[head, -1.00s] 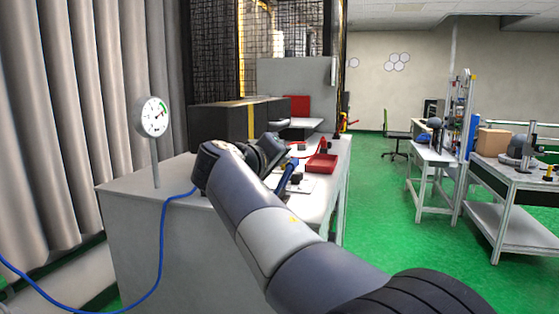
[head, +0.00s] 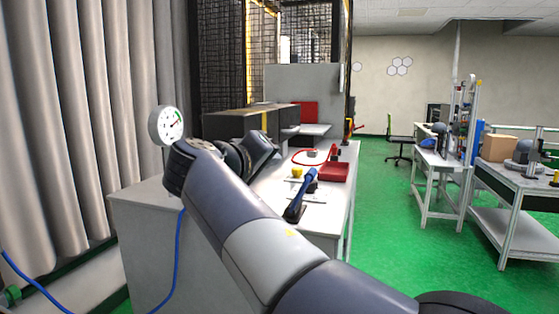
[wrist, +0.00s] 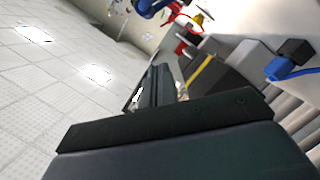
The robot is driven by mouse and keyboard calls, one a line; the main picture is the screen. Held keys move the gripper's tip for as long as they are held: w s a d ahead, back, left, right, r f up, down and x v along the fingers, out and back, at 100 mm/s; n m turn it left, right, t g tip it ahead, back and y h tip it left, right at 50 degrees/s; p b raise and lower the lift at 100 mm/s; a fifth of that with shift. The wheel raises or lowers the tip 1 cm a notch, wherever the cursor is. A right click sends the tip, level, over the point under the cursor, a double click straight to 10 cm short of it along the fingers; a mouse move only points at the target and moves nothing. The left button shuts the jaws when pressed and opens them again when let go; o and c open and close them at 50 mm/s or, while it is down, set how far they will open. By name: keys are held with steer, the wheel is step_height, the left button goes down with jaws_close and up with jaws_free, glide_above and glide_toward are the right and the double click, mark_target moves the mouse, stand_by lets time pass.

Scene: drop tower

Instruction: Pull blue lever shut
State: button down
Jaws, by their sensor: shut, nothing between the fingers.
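The blue lever (head: 301,194) stands tilted on a small base on the white bench, its upper end leaning to the right and away. It is in clear view in the head view, just right of my arm. My gripper (head: 266,147) is left of the lever and apart from it, shut and empty. In the wrist view the dark gripper (wrist: 150,92) fills the middle and bottom, with nothing held. A blue part at the top edge of the wrist view (wrist: 150,7) may be the lever; it is cut off.
A dark box (head: 235,124) stands behind my gripper.

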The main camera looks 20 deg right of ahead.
steer(key=shift+v, duration=1.95)
steer(key=shift+d, duration=0.15)
